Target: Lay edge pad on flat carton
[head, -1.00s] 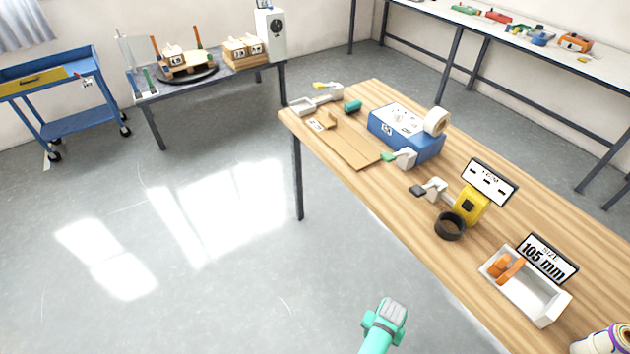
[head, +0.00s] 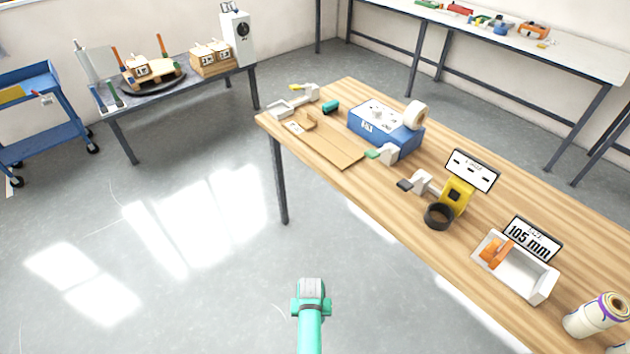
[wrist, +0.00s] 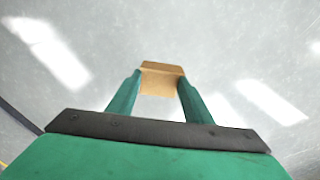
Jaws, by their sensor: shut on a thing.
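The edge pad (wrist: 160,80) is a small tan cardboard piece with a fold across it. In the wrist view my gripper (wrist: 160,86) is shut on it, one green finger on each side, with grey floor behind. The flat carton (head: 335,149) is a flat brown board on the near-left end of the wooden table, in the head view. A smaller brown piece (head: 305,121) lies at its far-left end. My green arm (head: 311,305) shows over the floor, short of the table and well away from the carton. The pad cannot be made out in the head view.
Open floor (head: 200,290) lies left of the table.

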